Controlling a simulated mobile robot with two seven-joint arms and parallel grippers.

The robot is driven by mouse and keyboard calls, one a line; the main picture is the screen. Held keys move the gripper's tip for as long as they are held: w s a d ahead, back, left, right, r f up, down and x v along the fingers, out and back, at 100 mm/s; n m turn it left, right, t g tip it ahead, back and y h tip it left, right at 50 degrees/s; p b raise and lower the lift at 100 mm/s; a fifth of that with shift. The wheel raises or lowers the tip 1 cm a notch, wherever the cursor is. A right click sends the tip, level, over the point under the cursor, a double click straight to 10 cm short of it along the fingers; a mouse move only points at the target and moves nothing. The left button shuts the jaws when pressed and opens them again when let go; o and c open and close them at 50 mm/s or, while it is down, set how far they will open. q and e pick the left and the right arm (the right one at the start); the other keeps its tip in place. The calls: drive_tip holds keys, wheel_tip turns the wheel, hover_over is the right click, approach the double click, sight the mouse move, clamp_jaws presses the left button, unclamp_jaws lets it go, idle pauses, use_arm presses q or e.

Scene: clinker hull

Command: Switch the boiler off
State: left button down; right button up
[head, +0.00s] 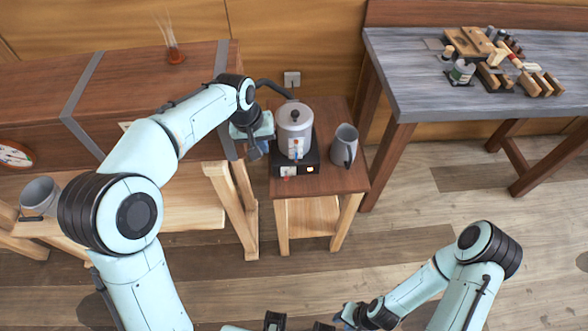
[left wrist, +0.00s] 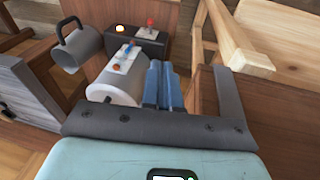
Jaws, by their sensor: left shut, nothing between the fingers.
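The boiler (head: 295,130) is a grey-white cylinder with a lid and a small front panel. It stands on a black base (head: 312,158) on a small wooden table. The base carries a red switch, seen in the left wrist view (left wrist: 150,22), and a glowing yellow-orange lamp (left wrist: 118,29). My left gripper (head: 256,150) is just left of the boiler, pointing down. Its blue fingers (left wrist: 164,85) are shut and empty beside the boiler (left wrist: 118,80); contact cannot be told. My right gripper (head: 342,314) is low at the bottom of the head view, far from the boiler; its fingers are unclear.
A grey mug (head: 344,146) stands right of the boiler on the small table (head: 345,182). A wooden bench (head: 190,60) with legs is close left of my left gripper. A grey-topped workbench (head: 410,75) with tools stands right. Open floor lies in front.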

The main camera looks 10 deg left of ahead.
sight(286, 175)
use_arm(q)
drive_tip(key=w+v, duration=0.1)
drive_tip(key=v, duration=0.4)
drive_tip(key=shift+r, duration=0.55)
use_arm(e)
drive_tip(key=shift+w+d, duration=0.3)
use_arm(q)
drive_tip(key=shift+d, duration=0.1)
